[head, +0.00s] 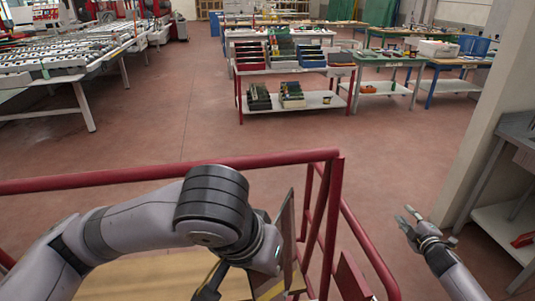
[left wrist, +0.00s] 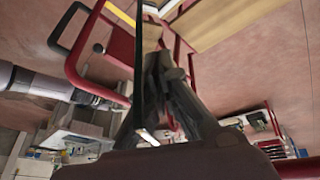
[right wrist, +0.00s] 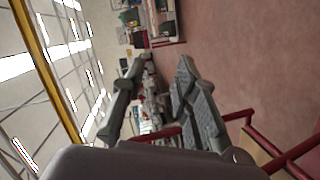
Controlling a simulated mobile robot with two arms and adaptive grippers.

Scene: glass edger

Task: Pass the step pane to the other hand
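The step pane (head: 287,232) stands upright, seen nearly edge-on as a thin brownish sheet, just right of my left wrist in the head view. In the left wrist view the pane (left wrist: 138,60) is a thin dark upright strip against the fingers. My left gripper (left wrist: 165,62) has its fingers close together and appears shut on the pane; my wrist hides most of it in the head view. My right gripper (head: 408,215) is apart from the pane, to its right. Its fingers are spread and empty in the right wrist view (right wrist: 160,65).
A red rail (head: 170,173) runs around the near platform, close to the left arm and pane. A grey workbench (head: 515,135) and wall stand at the right. Shelved tables (head: 300,70) stand farther back, a roller table (head: 70,55) at the left. Open floor lies between.

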